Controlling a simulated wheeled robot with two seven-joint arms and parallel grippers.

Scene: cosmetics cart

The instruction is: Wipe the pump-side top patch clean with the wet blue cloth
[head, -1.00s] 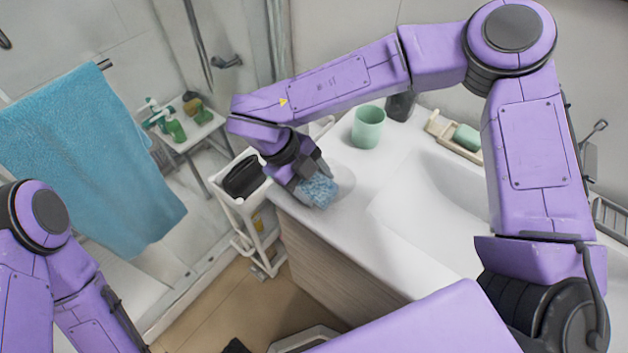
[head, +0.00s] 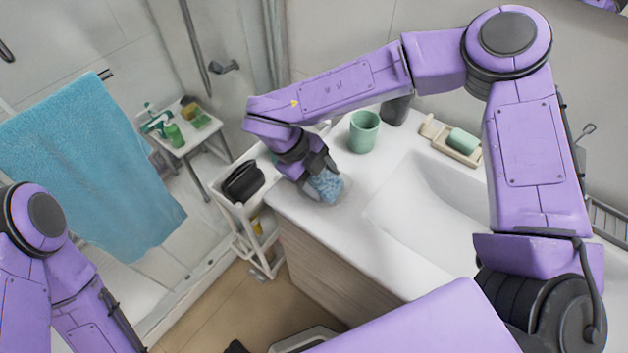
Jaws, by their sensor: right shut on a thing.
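My right gripper (head: 324,170) points down over the white countertop (head: 290,205), left of the sink basin. It is shut on the blue cloth (head: 327,186), which looks bunched and speckled and appears to rest on the counter near its left end. A faint greyish area (head: 346,193) shows on the counter just right of the cloth; I cannot tell whether it is the patch or shadow. The cloth and gripper hide the surface under them. A dark bottle (head: 396,109), perhaps the pump, stands behind, partly covered by my right arm. My left gripper is out of view.
A green cup (head: 364,131) stands close behind the cloth. A soap dish (head: 455,144) with a green bar sits behind the basin (head: 440,205). A white cart (head: 238,211) with a black container (head: 243,181) adjoins the counter's left end. A blue towel (head: 90,165) hangs at left.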

